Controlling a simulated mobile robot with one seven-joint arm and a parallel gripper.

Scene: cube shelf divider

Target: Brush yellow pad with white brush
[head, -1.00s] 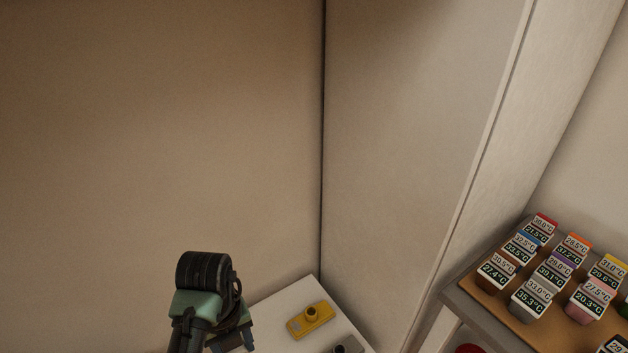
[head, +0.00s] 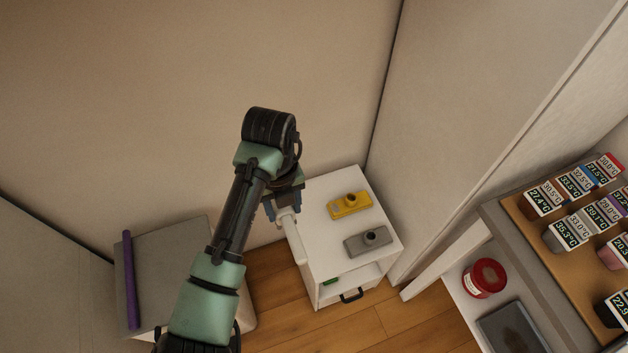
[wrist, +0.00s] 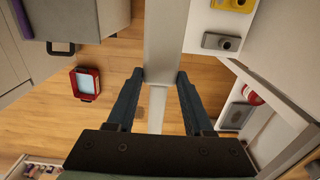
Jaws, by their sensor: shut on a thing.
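The yellow pad (head: 350,205) is a flat block with a round knob on top, lying on a small white cabinet (head: 330,222). The pad also shows at the top edge of the wrist view (wrist: 233,5). My gripper (head: 287,211) is left of the pad, apart from it. In the wrist view its two fingers (wrist: 160,76) are shut on the long white brush (wrist: 167,40). In the head view the brush (head: 297,240) points down along the cabinet's left edge; I cannot tell whether it touches it. Its far end is out of the wrist view.
A grey block with a knob (head: 368,243) lies in front of the pad. A grey-topped unit with a purple rod (head: 130,280) stands left. Right are a red jar (head: 485,278) and a shelf of labelled cubes (head: 575,215). A red-rimmed box (wrist: 85,83) is on the floor.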

